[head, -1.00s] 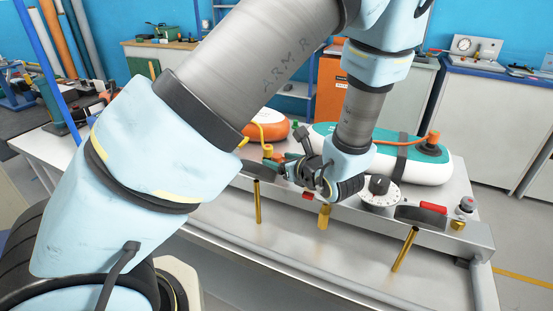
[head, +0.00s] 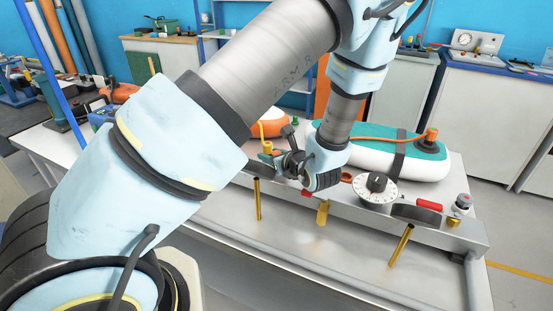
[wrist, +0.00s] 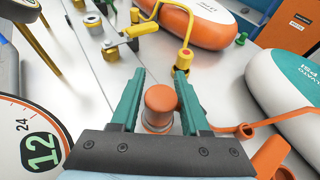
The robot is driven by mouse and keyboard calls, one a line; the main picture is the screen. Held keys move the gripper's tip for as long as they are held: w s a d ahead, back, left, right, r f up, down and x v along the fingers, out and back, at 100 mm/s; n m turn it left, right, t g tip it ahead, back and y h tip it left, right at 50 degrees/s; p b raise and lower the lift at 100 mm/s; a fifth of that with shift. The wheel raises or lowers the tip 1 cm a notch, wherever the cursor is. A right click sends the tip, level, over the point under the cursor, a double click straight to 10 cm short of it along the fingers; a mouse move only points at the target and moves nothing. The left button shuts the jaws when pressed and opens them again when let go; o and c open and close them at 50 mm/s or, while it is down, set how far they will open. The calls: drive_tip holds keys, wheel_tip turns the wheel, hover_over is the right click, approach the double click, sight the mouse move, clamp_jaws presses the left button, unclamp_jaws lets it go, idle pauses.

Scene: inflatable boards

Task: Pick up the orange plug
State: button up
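The orange plug (wrist: 160,104) stands upright between the two green fingers of my gripper (wrist: 159,76) in the wrist view. The fingers are open, one on each side, with a gap visible at the left; contact on the right cannot be told. In the head view my gripper (head: 285,160) is low over the back of the metal bench, and the plug there is hidden behind it.
A dial (wrist: 28,145) is close at left. A teal-and-white board (head: 375,155) and an orange board (wrist: 196,22) lie behind. Brass posts (head: 257,198) stand in front.

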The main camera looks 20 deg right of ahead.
clamp_jaws()
drive_tip(key=shift+r, duration=0.1)
idle(0.4)
